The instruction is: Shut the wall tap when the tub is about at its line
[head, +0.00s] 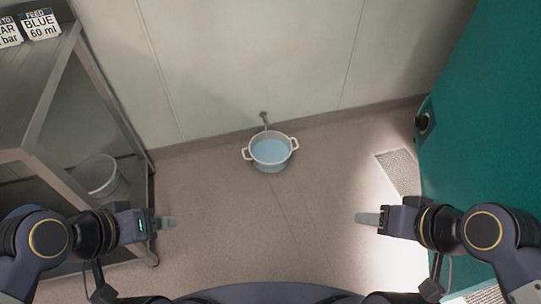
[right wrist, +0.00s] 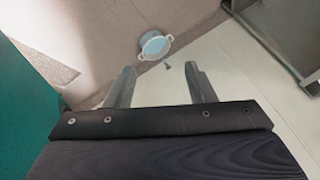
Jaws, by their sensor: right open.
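The wall tap (head: 264,116) is on the pale wall, above the tub. The white tub (head: 248,153) with two side handles stands on the floor under it and holds bluish water (head: 271,150). Its fill line cannot be made out. Tub (right wrist: 141,53) and tap (right wrist: 168,65) also show in the right wrist view. My left gripper (head: 168,223) is at the lower left, well short of the tub; its fingers overlap in view, so its opening cannot be told. My right gripper (head: 368,219) is at the lower right, away from tub and tap; in the right wrist view (right wrist: 163,85) its fingers are apart and empty.
A metal shelf rack (head: 90,80) stands at the left, with a white bucket (head: 97,175) low in it and label cards (head: 40,24) on top. A teal cabinet (head: 480,110) stands at the right, by a floor grate (head: 399,170). The middle floor is clear.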

